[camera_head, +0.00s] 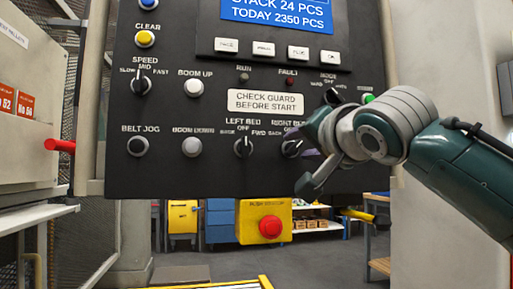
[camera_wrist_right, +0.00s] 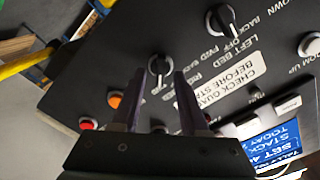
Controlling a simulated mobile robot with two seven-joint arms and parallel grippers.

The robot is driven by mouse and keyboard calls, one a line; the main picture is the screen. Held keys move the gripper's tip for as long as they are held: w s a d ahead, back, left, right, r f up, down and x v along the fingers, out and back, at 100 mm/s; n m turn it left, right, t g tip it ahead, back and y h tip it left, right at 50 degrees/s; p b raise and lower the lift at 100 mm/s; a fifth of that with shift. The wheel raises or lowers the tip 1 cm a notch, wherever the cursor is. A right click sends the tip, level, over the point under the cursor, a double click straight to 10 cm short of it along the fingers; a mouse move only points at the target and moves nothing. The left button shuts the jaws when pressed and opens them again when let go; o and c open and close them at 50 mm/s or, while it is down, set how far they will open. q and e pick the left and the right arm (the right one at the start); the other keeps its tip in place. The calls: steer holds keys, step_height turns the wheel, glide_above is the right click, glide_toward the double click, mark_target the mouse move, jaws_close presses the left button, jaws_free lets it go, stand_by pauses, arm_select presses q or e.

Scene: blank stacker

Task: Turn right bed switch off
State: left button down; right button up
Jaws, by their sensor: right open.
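The right bed switch (camera_head: 291,148) is a black rotary knob with a pale rim at the lower right of the dark control panel (camera_head: 215,120). My right gripper partly covers it and its label in the head view. My right gripper (camera_head: 308,153) is at the knob from the right, jaws apart. In the right wrist view the right bed switch (camera_wrist_right: 160,65) shows between the tips of the open fingers (camera_wrist_right: 158,77). A gap shows on each side, and contact cannot be told. Its exact setting is hard to read. My left gripper is not in view.
The left bed switch (camera_head: 244,147) is just left, with the boom down button (camera_head: 192,147) beyond. The mode switch (camera_head: 333,95) and a green button (camera_head: 368,98) are above. A red push button (camera_head: 270,227) is below.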

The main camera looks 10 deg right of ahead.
steer(key=shift+w, duration=0.55)
steer(key=shift+c, duration=0.4)
jaws_close()
